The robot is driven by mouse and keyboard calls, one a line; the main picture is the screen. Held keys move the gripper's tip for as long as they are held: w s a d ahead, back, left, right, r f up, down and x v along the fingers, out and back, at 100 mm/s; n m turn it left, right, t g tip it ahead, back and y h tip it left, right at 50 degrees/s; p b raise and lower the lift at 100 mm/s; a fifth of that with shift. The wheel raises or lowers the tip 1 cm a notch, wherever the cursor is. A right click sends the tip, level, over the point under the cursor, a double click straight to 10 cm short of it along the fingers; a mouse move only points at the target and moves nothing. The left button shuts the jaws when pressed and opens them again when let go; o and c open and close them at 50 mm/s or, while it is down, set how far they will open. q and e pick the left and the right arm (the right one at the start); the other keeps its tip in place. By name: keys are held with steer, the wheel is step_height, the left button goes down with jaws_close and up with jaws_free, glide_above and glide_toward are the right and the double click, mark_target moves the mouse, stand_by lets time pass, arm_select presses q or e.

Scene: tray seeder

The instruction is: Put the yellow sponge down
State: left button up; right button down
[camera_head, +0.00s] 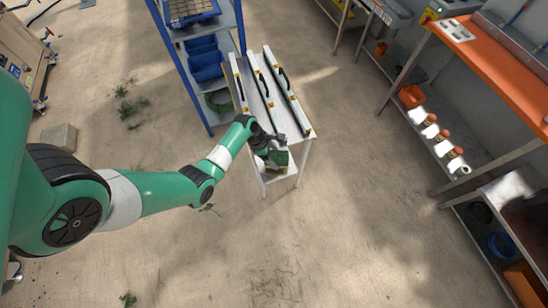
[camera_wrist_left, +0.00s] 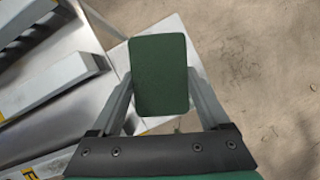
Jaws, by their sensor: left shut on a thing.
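The sponge (camera_wrist_left: 160,75) shows in the left wrist view as a dark green rectangular face; its yellow part is hidden there. My left gripper (camera_head: 274,160) is shut on it, with one finger on each side. In the head view the gripper is at the near end of a narrow white table (camera_head: 309,131), and the sponge is mostly hidden by the gripper. A pale surface lies beneath the sponge in the wrist view; I cannot tell whether they touch. My right gripper is in neither view.
Long pale bars with black handles (camera_head: 262,85) lie along the table top. A blue shelf rack (camera_head: 205,115) with blue bins stands close on the left. An orange-topped bench (camera_head: 490,60) stands at right. Bare floor lies in front.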

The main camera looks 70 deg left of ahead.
mark_target(274, 161)
arm_select(q)
steer(key=shift+s+f+b, duration=0.1)
steer(key=shift+f+b, duration=0.2)
steer(key=shift+f, duration=1.05)
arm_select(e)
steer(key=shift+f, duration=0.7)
arm_select(q)
steer(key=shift+f, duration=0.2)
steer(key=o, duration=1.2)
steer(key=shift+r, duration=0.1)
steer(key=shift+c, duration=0.2)
steer(key=shift+r, duration=0.25)
steer(key=p+v, duration=0.6)
steer(key=v, duration=0.5)
steer(key=shift+s+r, duration=0.2)
steer(key=shift+r, duration=0.15)
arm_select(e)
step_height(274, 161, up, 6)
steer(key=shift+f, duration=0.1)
